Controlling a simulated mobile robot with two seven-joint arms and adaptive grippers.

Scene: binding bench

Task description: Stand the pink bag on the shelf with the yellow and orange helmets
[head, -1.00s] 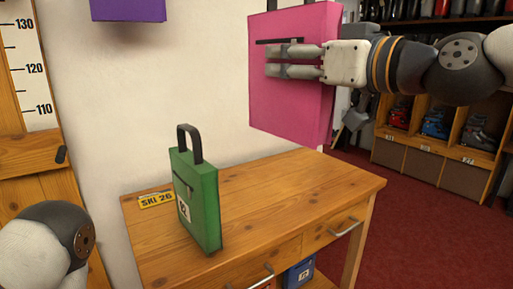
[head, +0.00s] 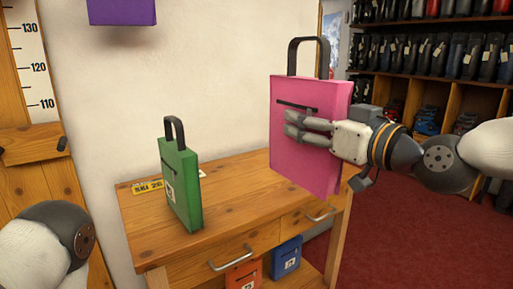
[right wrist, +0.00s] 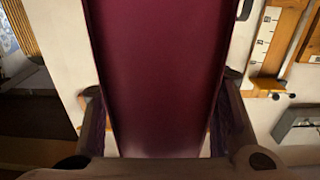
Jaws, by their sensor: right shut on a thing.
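The pink bag (head: 305,150), a flat box shape with a dark loop handle on top, is upright in the head view, in front of the right part of the bench. My right gripper (head: 289,124) is shut on it, its fingers lying across the broad face below a dark slot. In the right wrist view the bag (right wrist: 160,80) appears dark and fills the space between the two fingers. Its underside seems to be above the bench top. No yellow or orange helmet and no shelf holding them shows. Only part of my left arm shows at lower left; its gripper is out of view.
A green bag (head: 182,190) stands on the wooden bench (head: 235,200), beside a yellow label (head: 147,187). Orange (head: 243,276) and blue (head: 287,257) bags are below. A purple bag (head: 122,10) is at upper left. Boot racks (head: 440,60) stand at back right; red floor between is open.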

